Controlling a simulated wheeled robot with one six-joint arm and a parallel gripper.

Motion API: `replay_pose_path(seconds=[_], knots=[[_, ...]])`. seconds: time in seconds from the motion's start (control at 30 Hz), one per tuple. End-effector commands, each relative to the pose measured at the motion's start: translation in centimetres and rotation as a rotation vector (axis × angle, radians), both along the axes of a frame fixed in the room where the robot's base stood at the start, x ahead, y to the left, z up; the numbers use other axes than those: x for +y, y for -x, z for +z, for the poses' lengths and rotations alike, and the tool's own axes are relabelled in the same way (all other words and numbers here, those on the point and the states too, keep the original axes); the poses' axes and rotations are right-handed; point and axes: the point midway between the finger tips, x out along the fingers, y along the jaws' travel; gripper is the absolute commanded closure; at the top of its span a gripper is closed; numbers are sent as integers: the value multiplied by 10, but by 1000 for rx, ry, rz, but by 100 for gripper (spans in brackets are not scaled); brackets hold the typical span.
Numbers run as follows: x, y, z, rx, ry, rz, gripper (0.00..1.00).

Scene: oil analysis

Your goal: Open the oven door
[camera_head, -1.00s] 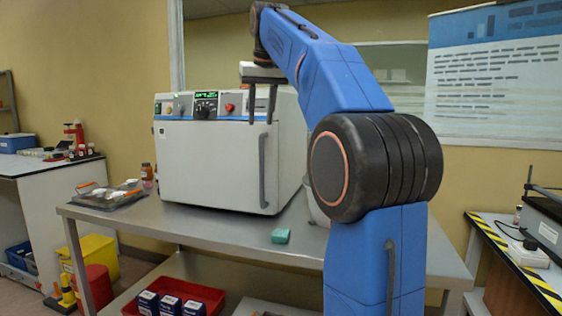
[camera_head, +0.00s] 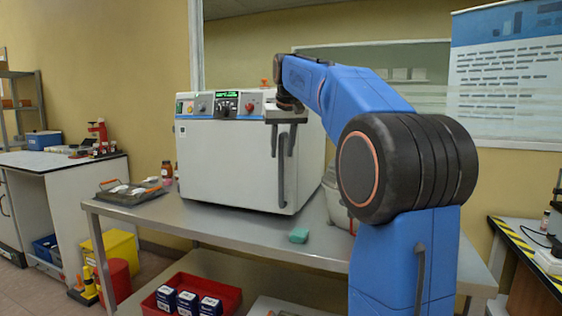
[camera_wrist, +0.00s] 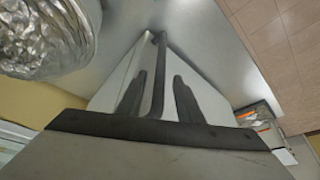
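The oven (camera_head: 235,165) is a white box on a steel table, with knobs and a lit green display on top. Its door (camera_head: 225,165) looks shut, flush with the front. The dark vertical handle (camera_head: 281,175) is on the door's right side. My gripper (camera_head: 282,153) is at the handle's upper part with its fingers pointing down. In the wrist view, the handle (camera_wrist: 158,80) runs between the two dark fingers of my gripper (camera_wrist: 160,75). The fingers are open, with a gap visible on each side of the bar.
A small green block (camera_head: 299,235) lies on the steel table (camera_head: 200,222) in front of the oven. A tray (camera_head: 130,194) is to the left. A foil-covered round thing (camera_wrist: 45,35) is beside the oven in the wrist view. A red bin (camera_head: 230,296) is below.

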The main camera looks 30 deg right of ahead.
Motion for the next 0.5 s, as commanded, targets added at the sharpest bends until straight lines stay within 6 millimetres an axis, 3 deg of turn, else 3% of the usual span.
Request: replay_pose_path(seconds=[0.2,0.5], knots=[[-4,-11,-29,2,-1,0,67],[-5,-16,-42,0,0,0,67]])
